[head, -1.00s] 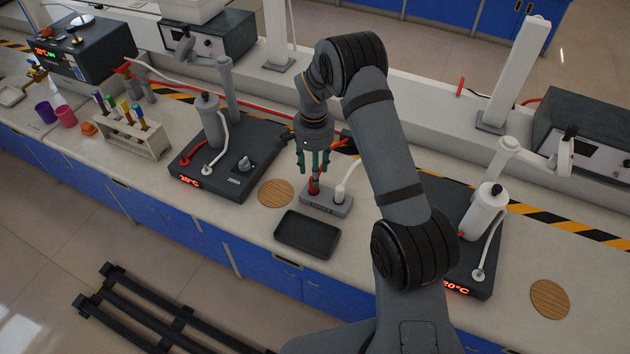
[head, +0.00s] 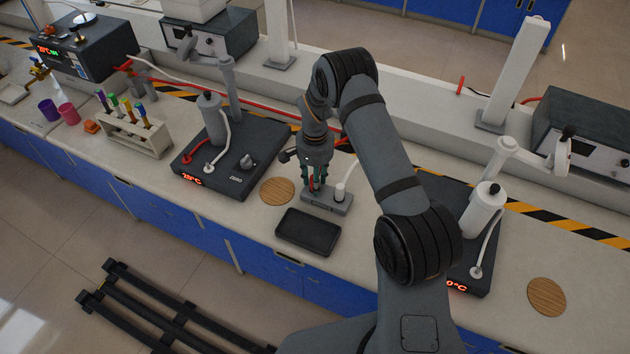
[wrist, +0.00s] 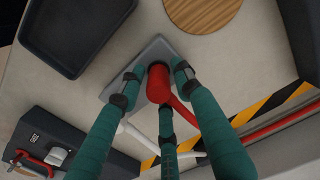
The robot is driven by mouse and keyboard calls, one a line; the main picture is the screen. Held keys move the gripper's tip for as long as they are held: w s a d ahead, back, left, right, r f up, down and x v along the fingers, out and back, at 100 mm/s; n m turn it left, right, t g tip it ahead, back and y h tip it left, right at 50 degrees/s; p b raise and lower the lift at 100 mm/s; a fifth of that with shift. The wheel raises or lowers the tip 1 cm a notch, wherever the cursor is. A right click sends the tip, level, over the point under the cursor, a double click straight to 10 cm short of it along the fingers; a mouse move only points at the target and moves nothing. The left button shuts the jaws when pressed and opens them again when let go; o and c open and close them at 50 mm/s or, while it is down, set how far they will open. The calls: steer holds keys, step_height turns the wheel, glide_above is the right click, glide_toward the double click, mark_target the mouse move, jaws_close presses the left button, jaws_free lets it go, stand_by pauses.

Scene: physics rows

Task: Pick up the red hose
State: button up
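The red hose (wrist: 158,80) has its thick end upright on a small grey power-strip-like block (head: 340,208); the block also shows in the wrist view (wrist: 113,92). From the end, a thinner red part runs off between my fingers. My gripper (head: 313,184) points down over the block, its three teal fingers spread around the hose end. In the wrist view, gaps show between the fingertips and the hose, so the gripper (wrist: 155,88) is open. In the head view the fingers hide most of the hose.
A white plug (head: 340,192) with a white cable stands on the same block, close to my fingers. A black tray (head: 307,232) and a wooden disc (head: 277,191) lie nearby. A dark hot plate (head: 225,178) stands to the left, another (head: 465,270) to the right.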

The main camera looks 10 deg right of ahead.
jaws_close()
steer(key=shift+r, duration=0.1)
stand_by(0.3)
steer(key=shift+r+b, duration=0.5)
steer(key=shift+r, duration=0.25)
steer(key=shift+d+r+b, duration=0.25)
steer(key=shift+r+b, duration=0.45)
steer(key=shift+r, duration=0.55)
steer(key=s+d+r, duration=0.5)
steer(key=d+r, duration=0.4)
steer(key=r, duration=0.2)
steer(key=shift+s+d+r, duration=0.2)
steer(key=shift+s+d, duration=0.1)
steer(key=shift+s, duration=0.1)
